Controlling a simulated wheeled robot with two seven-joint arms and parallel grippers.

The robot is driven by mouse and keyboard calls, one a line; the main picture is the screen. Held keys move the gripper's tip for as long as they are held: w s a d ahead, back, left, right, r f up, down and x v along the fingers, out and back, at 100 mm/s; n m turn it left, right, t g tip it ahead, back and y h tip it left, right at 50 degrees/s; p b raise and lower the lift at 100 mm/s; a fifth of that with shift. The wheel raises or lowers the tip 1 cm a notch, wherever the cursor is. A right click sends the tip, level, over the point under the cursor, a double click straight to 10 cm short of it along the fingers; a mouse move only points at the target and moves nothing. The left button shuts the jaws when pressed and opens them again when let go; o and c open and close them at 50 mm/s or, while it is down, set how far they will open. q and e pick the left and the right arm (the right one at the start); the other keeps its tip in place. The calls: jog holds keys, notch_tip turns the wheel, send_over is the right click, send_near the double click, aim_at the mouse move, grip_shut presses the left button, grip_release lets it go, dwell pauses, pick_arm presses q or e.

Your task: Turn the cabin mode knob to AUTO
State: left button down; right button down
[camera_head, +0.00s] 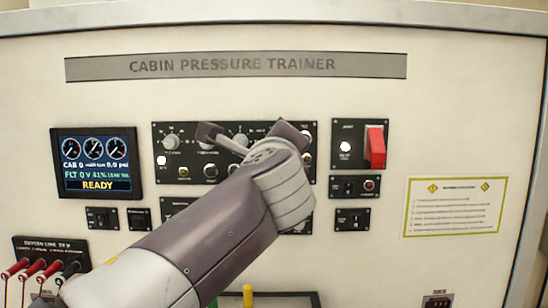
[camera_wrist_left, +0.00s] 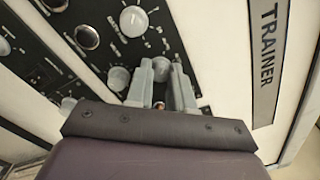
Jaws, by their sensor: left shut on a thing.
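My left gripper (camera_head: 245,143) reaches in from the lower left to the dark upper control panel (camera_head: 158,180). Its arm and hand cover much of the panel's middle and right. In the left wrist view the gripper's two grey fingers (camera_wrist_left: 163,72) are close together at the panel face. They are shut on a small control that looks like a knob, mostly hidden between the fingertips. Its pointer and labels are too covered or small to read, so I cannot tell its setting. Another grey round knob (camera_wrist_left: 133,20) stands apart from the fingers. My right gripper is not in view.
A screen (camera_head: 97,163) reading READY is left of the panel. A red guarded switch (camera_head: 375,147) is to its right. Red-handled levers (camera_head: 38,265) stand at the lower left. A yellow notice (camera_head: 458,206) is at the right. A yellow post (camera_head: 247,296) is below.

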pick_arm(q)
jog(key=shift+f+n+b, duration=0.1)
jog(key=shift+n+b, duration=0.25)
jog(key=shift+n, duration=0.65)
jog(key=c, duration=1)
grip_release()
jog(key=shift+s+a, duration=0.1)
jog(key=shift+s, duration=0.1)
jog(key=shift+w, duration=0.15)
